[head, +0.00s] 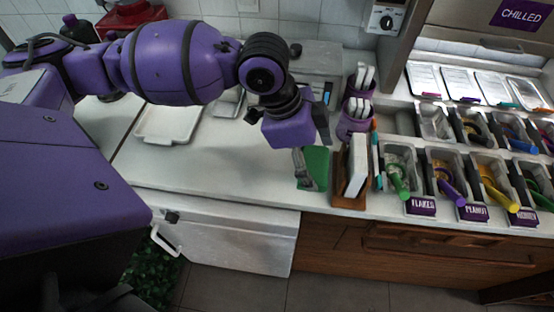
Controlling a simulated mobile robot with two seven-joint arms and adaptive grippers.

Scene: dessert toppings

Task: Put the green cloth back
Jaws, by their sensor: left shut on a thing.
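The green cloth (317,165) shows as a green patch above or against the white counter, just left of the wooden holder. My left gripper (303,172) reaches down from the purple wrist and is shut on the green cloth. Its grey finger covers the cloth's left side. I cannot tell whether the cloth touches the counter. My right gripper is not in view.
The wooden holder (347,201) with a white stack (357,166) stands close right of the cloth. Purple cups (352,126) stand behind it. Topping bins with colored-handled utensils fill the right. The white counter (220,168) is clear left of the cloth, up to a pale tray (168,137).

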